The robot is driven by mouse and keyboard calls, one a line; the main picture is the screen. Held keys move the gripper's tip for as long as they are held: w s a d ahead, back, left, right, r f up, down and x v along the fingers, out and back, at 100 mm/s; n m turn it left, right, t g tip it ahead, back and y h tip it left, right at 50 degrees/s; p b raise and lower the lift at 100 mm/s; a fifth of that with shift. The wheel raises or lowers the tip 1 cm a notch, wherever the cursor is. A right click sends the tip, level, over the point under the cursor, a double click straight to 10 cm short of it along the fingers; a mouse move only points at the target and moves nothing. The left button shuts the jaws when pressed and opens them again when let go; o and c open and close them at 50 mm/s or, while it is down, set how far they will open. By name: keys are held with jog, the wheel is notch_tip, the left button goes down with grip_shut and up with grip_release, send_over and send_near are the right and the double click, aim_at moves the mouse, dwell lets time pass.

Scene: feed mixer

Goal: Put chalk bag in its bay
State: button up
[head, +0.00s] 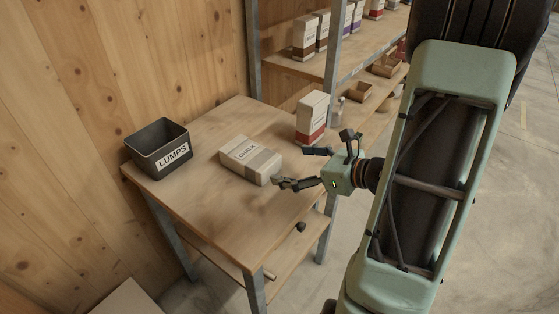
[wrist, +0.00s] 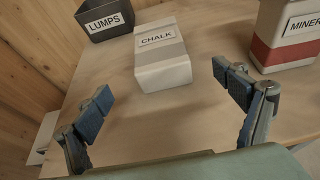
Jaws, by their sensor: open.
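The chalk bag (head: 249,160) is a white block with a grey-brown band and a CHALK label. It lies flat on the wooden table (head: 190,198). In the wrist view the chalk bag (wrist: 161,62) is beyond the fingertips, roughly between their lines and apart from them. My gripper (head: 298,168) is open and empty at the table's right side, just right of the bag. Its two blue-padded fingers (wrist: 166,98) are spread wide in the wrist view. I cannot tell which shelf bay is the chalk's.
A dark LUMPS bin (head: 158,150) stands at the table's left. A red-and-white bag (head: 312,117) stands upright behind my gripper; its label begins MINER in the wrist view (wrist: 287,40). Shelves (head: 296,68) at the back hold several bags and small trays. The table front is clear.

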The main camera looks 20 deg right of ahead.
aim_at(254, 155)
jog(key=shift+s+r, duration=0.2)
jog(key=shift+w+a+g+p, duration=0.2)
jog(key=shift+a+g+p, duration=0.05)
jog(key=shift+g+p, duration=0.05)
jog(key=w+a+g+p, duration=0.1)
jog(key=w+a+r+g+h, duration=0.1)
jog(key=w, duration=0.1)
jog(key=w+a+r+g+h+p, duration=0.1)
jog(key=w+a, duration=0.1)
jog(key=shift+r+p, duration=0.15)
jog(key=shift+p, duration=0.15)
jog(key=shift+w+a+h, duration=0.1)
jog(key=shift+w+h, duration=0.15)
jog(key=shift+h, duration=0.05)
jog(key=b+x, duration=0.1)
jog(key=x, duration=0.4)
jog(key=shift+w+f, duration=0.25)
jog(key=shift+f, duration=0.05)
jog(key=x, duration=0.2)
jog(key=b+x, duration=0.1)
jog(key=x, duration=0.2)
jog(key=shift+w+d+f, duration=0.1)
jog(key=shift+d, duration=0.1)
